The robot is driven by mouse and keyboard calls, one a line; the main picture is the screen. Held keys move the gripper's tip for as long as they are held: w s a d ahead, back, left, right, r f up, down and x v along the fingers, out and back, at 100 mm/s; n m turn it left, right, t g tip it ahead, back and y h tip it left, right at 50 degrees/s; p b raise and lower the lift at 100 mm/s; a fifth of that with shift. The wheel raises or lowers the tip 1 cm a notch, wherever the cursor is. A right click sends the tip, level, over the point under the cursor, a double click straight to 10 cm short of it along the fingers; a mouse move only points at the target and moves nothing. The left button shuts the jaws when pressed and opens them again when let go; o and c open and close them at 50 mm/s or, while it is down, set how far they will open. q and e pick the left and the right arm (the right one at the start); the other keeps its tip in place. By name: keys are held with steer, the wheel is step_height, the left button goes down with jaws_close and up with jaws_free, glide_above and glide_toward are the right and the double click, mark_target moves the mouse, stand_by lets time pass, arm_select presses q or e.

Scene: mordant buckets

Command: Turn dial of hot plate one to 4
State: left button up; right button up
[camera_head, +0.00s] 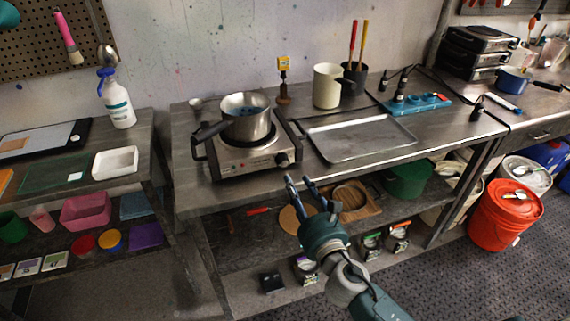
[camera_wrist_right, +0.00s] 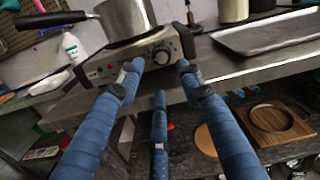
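The hot plate (camera_head: 250,157) stands at the left of the metal workbench, with a steel saucepan (camera_head: 246,120) on top. Its dial (camera_head: 282,160) is on the front face, at the right end; the number it points to is too small to read. In the right wrist view the dial (camera_wrist_right: 161,56) shows just beyond the fingertips. My right gripper (camera_head: 301,181) is open and empty, in front of the bench edge, below and a little right of the dial, apart from it. In the wrist view its blue fingers (camera_wrist_right: 157,75) are spread. My left gripper is not in view.
A metal tray (camera_head: 358,137) lies right of the hot plate. A cream pitcher (camera_head: 327,86) and a black holder with handles stand behind. The saucepan's handle (camera_head: 211,131) sticks out toward the front left. A lower shelf (camera_head: 240,260) holds boards and jars.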

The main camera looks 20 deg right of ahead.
mark_target(284, 163)
steer(key=w, duration=0.5)
steer(key=shift+p, duration=0.3)
steer(key=w, duration=0.4)
steer(key=shift+a+f, duration=0.1)
steer(key=shift+a, duration=0.05)
steer(key=shift+w, duration=0.55)
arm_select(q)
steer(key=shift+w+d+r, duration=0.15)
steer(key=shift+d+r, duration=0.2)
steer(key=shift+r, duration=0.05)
arm_select(e)
steer(key=c, duration=0.9)
